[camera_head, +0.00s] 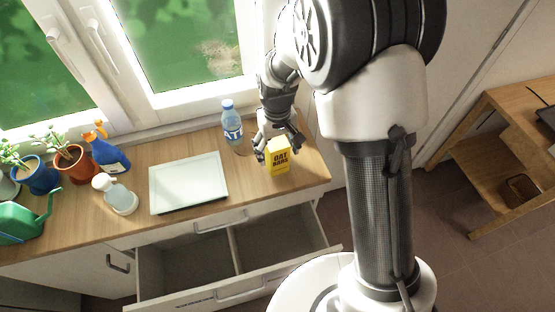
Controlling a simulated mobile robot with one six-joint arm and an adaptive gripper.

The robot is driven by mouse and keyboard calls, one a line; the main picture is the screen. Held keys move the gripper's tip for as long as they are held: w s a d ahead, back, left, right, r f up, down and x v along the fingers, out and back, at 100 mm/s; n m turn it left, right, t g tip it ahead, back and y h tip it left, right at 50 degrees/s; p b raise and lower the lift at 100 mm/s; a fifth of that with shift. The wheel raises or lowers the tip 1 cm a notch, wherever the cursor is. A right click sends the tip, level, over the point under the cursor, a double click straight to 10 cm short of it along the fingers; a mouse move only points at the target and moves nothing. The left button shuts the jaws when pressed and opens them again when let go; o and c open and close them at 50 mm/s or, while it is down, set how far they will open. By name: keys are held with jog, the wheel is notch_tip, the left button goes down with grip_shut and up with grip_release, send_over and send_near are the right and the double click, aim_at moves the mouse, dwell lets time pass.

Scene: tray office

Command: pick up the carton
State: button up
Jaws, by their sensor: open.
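The carton (279,160) is a small yellow box with dark "OAT BARS" lettering. It stands upright on the wooden counter, near the counter's right end. My gripper (279,149) is open and points down at the carton from above. Its fingers show at the carton's left and top right. I cannot tell from this view whether they touch it. Part of the carton's upper back is hidden by the gripper.
A water bottle (232,122) stands just left of my gripper. A pale flat tray (188,183), a white-capped bottle (115,195), a blue spray bottle (109,156), potted plants and a green watering can (22,224) lie further left. An open drawer (240,262) juts out below the counter.

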notch_tip(320, 180, down, 3)
jog(key=shift+b, duration=0.3)
jog(key=shift+d, duration=0.1)
jog(key=c, duration=1.1)
jog(key=shift+o, duration=0.2)
jog(key=shift+r, duration=0.15)
